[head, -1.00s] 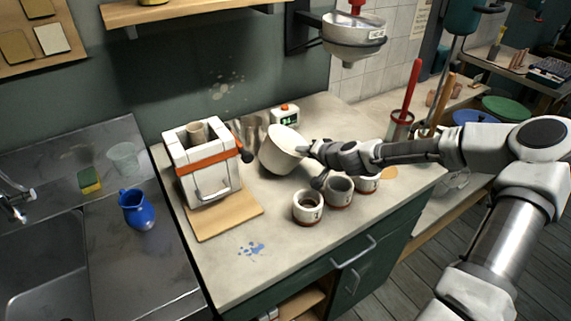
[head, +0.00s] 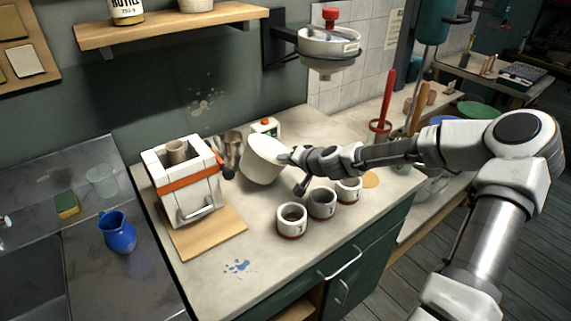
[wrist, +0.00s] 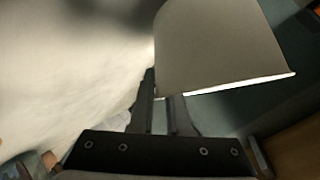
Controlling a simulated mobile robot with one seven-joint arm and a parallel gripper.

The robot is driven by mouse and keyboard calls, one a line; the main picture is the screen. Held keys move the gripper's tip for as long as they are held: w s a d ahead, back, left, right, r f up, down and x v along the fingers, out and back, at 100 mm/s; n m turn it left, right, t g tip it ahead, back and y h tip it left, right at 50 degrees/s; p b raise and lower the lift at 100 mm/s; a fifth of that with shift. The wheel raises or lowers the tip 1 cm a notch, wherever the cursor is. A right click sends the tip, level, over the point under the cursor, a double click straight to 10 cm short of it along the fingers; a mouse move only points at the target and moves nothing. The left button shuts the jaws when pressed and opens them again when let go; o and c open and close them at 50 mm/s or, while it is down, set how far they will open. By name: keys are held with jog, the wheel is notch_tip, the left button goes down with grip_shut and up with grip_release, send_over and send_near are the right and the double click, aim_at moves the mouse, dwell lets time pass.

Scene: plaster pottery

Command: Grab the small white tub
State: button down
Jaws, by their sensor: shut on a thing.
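The small white tub (head: 262,162) is tilted over the counter in the head view, between the small kiln-like box and the row of cups. My gripper (head: 287,158) reaches it from the right and is shut on its rim side. In the wrist view the tub (wrist: 215,50) fills the upper right, and my gripper's fingers (wrist: 163,105) meet its lower left edge. I cannot tell whether the tub's base touches the counter.
A white box with an orange band (head: 190,185) stands on a wooden board (head: 205,235) to the left. Several small cups (head: 321,203) stand in front of my gripper. A metal vessel (head: 232,145) and a timer (head: 265,127) are behind the tub.

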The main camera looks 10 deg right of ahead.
notch_tip(320, 180, up, 2)
jog(key=shift+r, duration=0.1)
jog(key=s+d+r, duration=0.6)
jog(key=s+d, duration=0.2)
jog(key=shift+d+r+p, duration=0.2)
jog(key=shift+r+p, duration=0.2)
jog(key=shift+p, duration=0.05)
dwell(0.4)
jog(key=shift+s+a, duration=0.1)
dwell(0.9)
